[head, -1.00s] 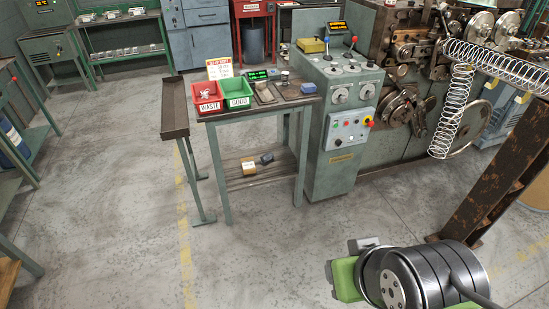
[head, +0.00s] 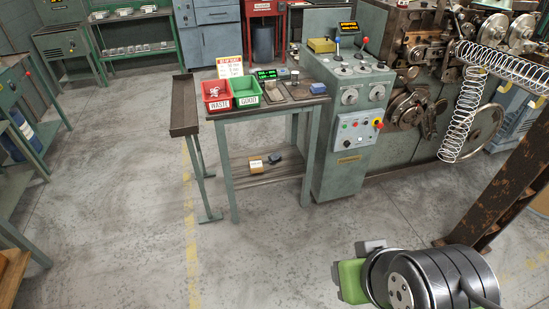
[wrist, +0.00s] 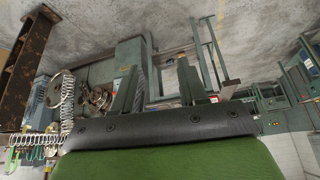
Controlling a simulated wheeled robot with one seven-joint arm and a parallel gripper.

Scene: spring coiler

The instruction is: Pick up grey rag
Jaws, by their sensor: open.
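I cannot single out the grey rag with certainty. A small dark grey-blue item (head: 273,159) lies on the lower shelf of the green work table, beside a tan box; it is too small to tell if it is cloth. A flat brownish-grey item (head: 273,95) lies on the table top, right of the green bin. In the wrist view my gripper (wrist: 158,82) is open, its two fingers apart, with nothing seen between them. In the head view my arm is at the lower right, well apart from the table; its fingers cannot be made out there.
The table (head: 222,114) holds a red WASTE bin (head: 217,95) and a green GOOD bin (head: 246,92). A narrow stand (head: 184,108) is on its left. The coiler cabinet (head: 340,165) is on its right. A rusty post (head: 500,200) stands near my arm. The floor before the table is clear.

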